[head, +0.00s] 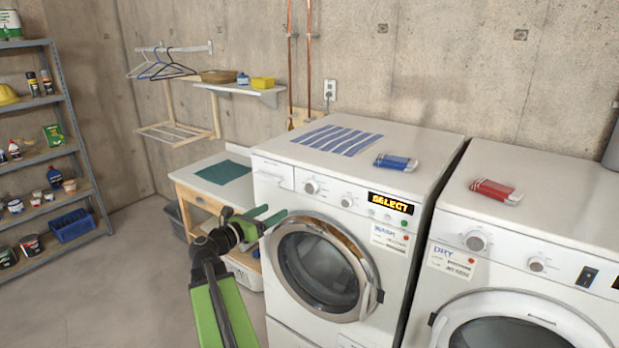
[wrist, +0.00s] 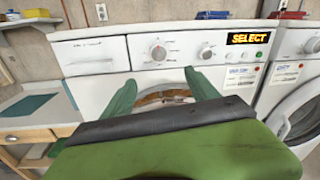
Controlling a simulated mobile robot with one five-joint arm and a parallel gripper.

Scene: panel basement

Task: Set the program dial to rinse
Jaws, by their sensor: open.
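The left washing machine (head: 345,175) has a large white dial (head: 311,187) and a smaller knob (head: 346,201) on its front panel. In the wrist view, the large dial (wrist: 158,52) is straight ahead above the gap between my fingers, with the small knob (wrist: 206,53) to its right. The dial's markings are too small to read. The display (head: 391,203) shows "SELECT" in yellow letters. My gripper (head: 268,216) is open and empty, in front of the machine's left side, below the dial and apart from it. Its green fingers also show in the wrist view (wrist: 160,84).
A second machine marked "DRY" (head: 530,225) stands at the right. A striped cloth (head: 337,139) and a blue packet (head: 396,162) lie on the washer's top. A low wooden table (head: 205,178) stands left of the washer. The floor (head: 130,270) at the left is clear.

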